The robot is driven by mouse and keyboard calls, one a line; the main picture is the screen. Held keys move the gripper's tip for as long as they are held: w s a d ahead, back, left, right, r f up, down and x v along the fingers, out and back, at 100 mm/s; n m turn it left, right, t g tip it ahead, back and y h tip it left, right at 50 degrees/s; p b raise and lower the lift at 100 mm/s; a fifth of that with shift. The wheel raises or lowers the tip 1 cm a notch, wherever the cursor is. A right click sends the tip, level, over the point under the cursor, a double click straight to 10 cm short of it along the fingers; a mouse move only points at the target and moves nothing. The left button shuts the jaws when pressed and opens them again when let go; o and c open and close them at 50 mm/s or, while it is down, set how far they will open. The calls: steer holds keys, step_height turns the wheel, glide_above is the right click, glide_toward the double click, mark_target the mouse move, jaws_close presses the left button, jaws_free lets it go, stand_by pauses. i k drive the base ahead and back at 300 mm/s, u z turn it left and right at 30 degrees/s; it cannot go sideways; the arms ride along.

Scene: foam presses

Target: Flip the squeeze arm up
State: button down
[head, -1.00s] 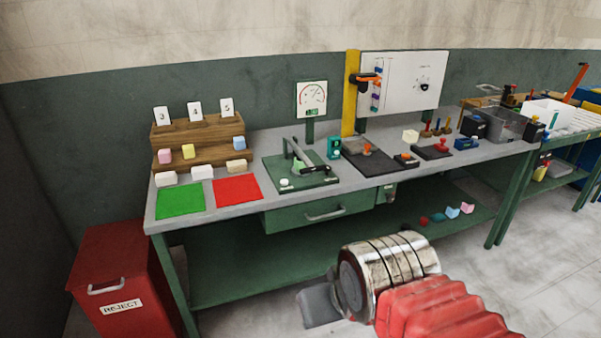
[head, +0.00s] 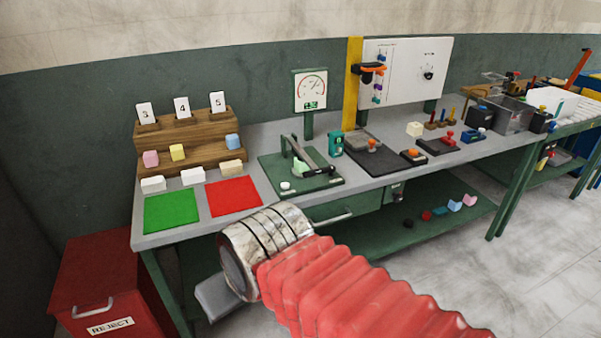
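The squeeze arm (head: 312,157) is a dark grey bar with a black handle end, on a green press plate (head: 272,166) on the bench. It slopes down toward the front right, its low end near the plate. A light green foam block (head: 299,168) sits beside or under it; contact is unclear. My arm, a metal cuff and red bellows, crosses the lower middle in front of the bench. A grey part at its end, seemingly my gripper (head: 220,298), shows below the cuff, well short of the squeeze arm. Its fingers cannot be made out.
Green (head: 171,211) and red (head: 234,196) mats lie left of the press. A wooden stepped rack (head: 190,136) holds foam blocks. A gauge (head: 310,90) stands behind. A drawer handle (head: 333,218) juts from the bench front near my arm. A red reject bin (head: 100,290) stands lower left.

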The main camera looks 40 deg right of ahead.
mark_target(302, 156)
steer(key=z, duration=0.15)
steer(key=i, duration=0.9)
steer(key=z, duration=0.5)
